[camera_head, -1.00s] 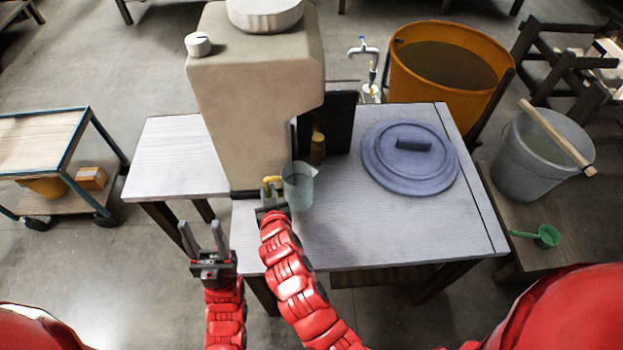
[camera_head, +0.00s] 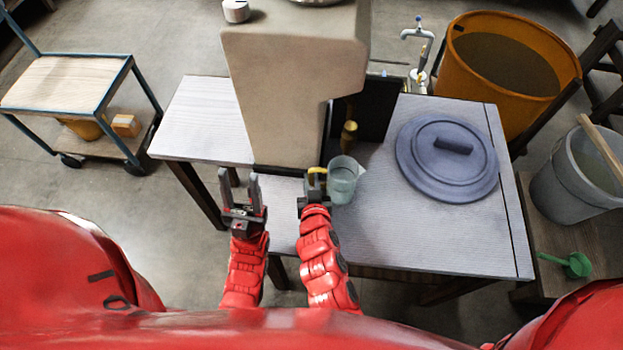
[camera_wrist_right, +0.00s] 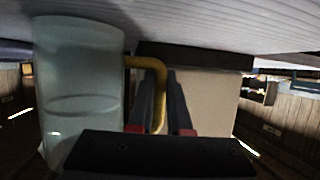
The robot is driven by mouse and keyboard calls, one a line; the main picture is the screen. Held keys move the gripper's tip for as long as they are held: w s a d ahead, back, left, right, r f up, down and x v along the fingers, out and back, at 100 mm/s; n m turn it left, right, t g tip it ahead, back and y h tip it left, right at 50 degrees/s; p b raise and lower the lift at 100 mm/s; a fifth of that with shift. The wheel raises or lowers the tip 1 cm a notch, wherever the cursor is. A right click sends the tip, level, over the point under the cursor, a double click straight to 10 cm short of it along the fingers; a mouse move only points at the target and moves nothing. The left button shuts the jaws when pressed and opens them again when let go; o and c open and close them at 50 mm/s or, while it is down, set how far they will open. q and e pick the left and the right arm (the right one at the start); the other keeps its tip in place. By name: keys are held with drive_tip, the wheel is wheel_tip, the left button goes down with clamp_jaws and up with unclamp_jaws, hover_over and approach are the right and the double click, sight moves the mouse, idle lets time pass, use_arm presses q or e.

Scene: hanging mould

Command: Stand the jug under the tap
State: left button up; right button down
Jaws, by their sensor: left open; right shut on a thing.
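The jug (camera_head: 343,182) is a translucent grey-green beaker with a yellow handle, upright at the table's near side, right of the beige machine's base. I cannot tell whether it touches the tabletop. My right gripper (camera_head: 314,187) is shut on the yellow handle, left of the jug's body. In the right wrist view the handle (camera_wrist_right: 157,75) runs between the fingers beside the jug (camera_wrist_right: 78,85). My left gripper (camera_head: 241,190) is open and empty, left of the right one, before the table's near edge. A grey tap (camera_head: 418,35) with a blue top stands behind the table.
The beige machine (camera_head: 290,95) stands left of a dark panel and a small brass fitting (camera_head: 349,132). A blue-grey lid (camera_head: 446,160) lies on the table (camera_head: 430,235). An orange tub (camera_head: 510,70) stands behind right. The tabletop in front of the lid is clear.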

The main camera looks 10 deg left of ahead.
drive_tip(key=c, duration=0.8)
unclamp_jaws()
drive_tip(key=shift+w+a+f, duration=0.1)
drive_tip(key=shift+w+f, duration=0.15)
drive_tip(key=shift+c, duration=0.2)
drive_tip(key=shift+s+r, duration=0.1)
drive_tip(key=shift+r+p, duration=0.2)
drive_tip(key=shift+p, duration=0.1)
drive_tip(key=shift+s, duration=0.15)
drive_tip(key=b+v, duration=0.2)
drive_tip(key=v, duration=0.8)
drive_tip(key=shift+r, duration=0.1)
drive_tip(key=shift+v, duration=0.8)
